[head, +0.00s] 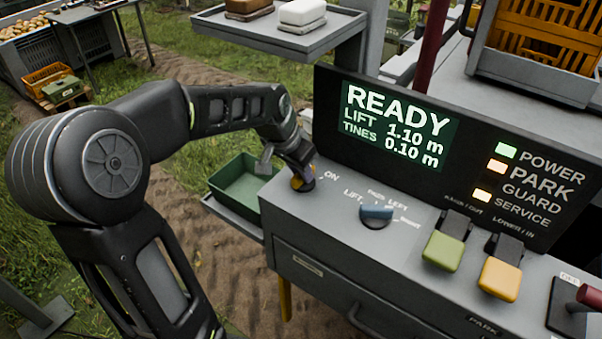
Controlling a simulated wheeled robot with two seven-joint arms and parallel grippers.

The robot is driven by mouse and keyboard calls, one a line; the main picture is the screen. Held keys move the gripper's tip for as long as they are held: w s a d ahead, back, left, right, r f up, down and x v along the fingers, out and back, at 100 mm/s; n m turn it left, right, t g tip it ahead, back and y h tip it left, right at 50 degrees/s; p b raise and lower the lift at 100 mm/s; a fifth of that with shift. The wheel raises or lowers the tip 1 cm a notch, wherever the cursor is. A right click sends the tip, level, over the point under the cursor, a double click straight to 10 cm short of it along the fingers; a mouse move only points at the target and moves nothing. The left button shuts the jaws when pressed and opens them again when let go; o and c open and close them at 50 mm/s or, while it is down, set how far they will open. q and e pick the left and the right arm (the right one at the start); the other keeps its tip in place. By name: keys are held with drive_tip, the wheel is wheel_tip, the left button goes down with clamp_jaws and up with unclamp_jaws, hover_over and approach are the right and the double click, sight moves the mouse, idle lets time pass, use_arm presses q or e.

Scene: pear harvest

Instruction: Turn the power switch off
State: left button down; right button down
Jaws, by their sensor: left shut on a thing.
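The power switch (297,184) is a small knob with a yellow-orange part at the left end of the grey console (335,225), beside the label ON. My left gripper (301,170) reaches down onto it from above and is shut on it, hiding most of the knob and its pointing direction. The display (398,122) reads READY, LIFT 1.10 m and TINES 0.10 m. The POWER lamp (506,150) glows green. My right gripper is not in view.
A blue-grey selector knob (376,216) stands right of the switch. Further right are a green lever (443,251), a yellow lever (499,279) and a red-handled control (588,297). A green bin (240,187) sits left of the console; a grey shelf (245,28) is behind.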

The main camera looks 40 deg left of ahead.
use_arm(q)
drive_tip(key=n+y+b, duration=0.1)
drive_tip(key=n, duration=0.1)
drive_tip(key=n+b, duration=0.2)
drive_tip(key=shift+w+d+f+y+b, duration=0.1)
drive_tip(key=shift+d+f+y+b, duration=0.1)
drive_tip(key=shift+y+b, duration=0.15)
drive_tip(key=shift+n+g+y+b, duration=0.4)
drive_tip(key=shift+n+b, duration=0.4)
drive_tip(key=shift+n, duration=0.4)
drive_tip(key=shift+r+n, duration=0.2)
drive_tip(key=shift+n, duration=0.2)
drive_tip(key=shift+b, duration=0.3)
drive_tip(key=c, duration=1.3)
unclamp_jaws()
drive_tip(key=shift+r, duration=0.1)
drive_tip(key=v, duration=0.7)
drive_tip(key=shift+d+r+b, duration=0.15)
drive_tip(key=shift+r+b, duration=0.1)
drive_tip(key=shift+b, duration=0.1)
